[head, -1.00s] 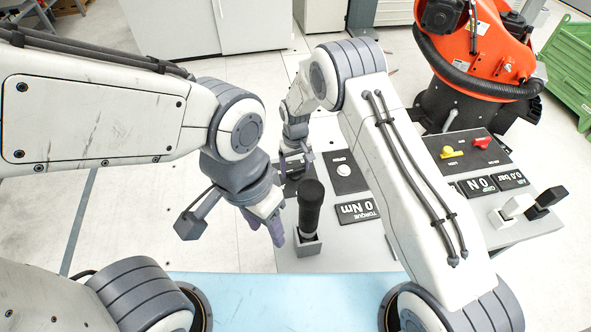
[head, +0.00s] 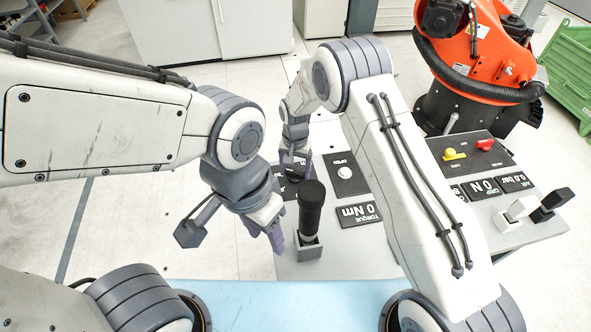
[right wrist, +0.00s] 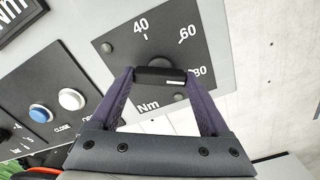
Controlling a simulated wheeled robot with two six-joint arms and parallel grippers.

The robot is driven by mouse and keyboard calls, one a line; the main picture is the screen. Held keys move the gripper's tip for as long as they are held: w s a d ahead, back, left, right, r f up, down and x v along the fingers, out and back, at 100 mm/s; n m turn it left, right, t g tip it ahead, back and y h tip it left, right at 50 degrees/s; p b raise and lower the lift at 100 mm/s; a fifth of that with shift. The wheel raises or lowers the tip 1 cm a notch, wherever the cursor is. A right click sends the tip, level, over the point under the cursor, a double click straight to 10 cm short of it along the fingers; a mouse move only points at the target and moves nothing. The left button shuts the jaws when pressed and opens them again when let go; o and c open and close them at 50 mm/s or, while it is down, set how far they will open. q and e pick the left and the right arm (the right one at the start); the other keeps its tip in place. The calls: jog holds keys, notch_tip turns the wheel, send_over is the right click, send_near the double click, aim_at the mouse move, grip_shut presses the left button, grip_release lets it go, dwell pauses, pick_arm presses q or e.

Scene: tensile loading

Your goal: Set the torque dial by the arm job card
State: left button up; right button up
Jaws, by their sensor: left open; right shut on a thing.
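The torque dial (right wrist: 160,76) is a black bar knob on a dark plate marked 40, 60 and 80, with Nm below. My right gripper (right wrist: 162,82) has its purple fingers on the knob's two ends and is shut on it. In the head view the right gripper (head: 295,168) is at the dial plate (head: 287,188), mostly covering the knob. The torque display (head: 358,213) reads 0 Nm. My left gripper (head: 268,235) is open and empty, left of the black-handled tool. The arm job card is not seen.
A black-handled tool (head: 311,205) stands upright in a grey holder close to my left gripper. Open and close buttons (right wrist: 55,107), more displays (head: 483,188), yellow and red switches and two levers (head: 548,201) are on the console. An orange robot (head: 480,60) stands behind.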

aim_at(295, 171)
dwell(0.5)
jog(key=o, duration=1.2)
jog(key=shift+r, duration=0.1)
notch_tip(295, 171, up, 10)
jog(key=shift+r+b, duration=0.2)
jog(key=shift+b, duration=0.5)
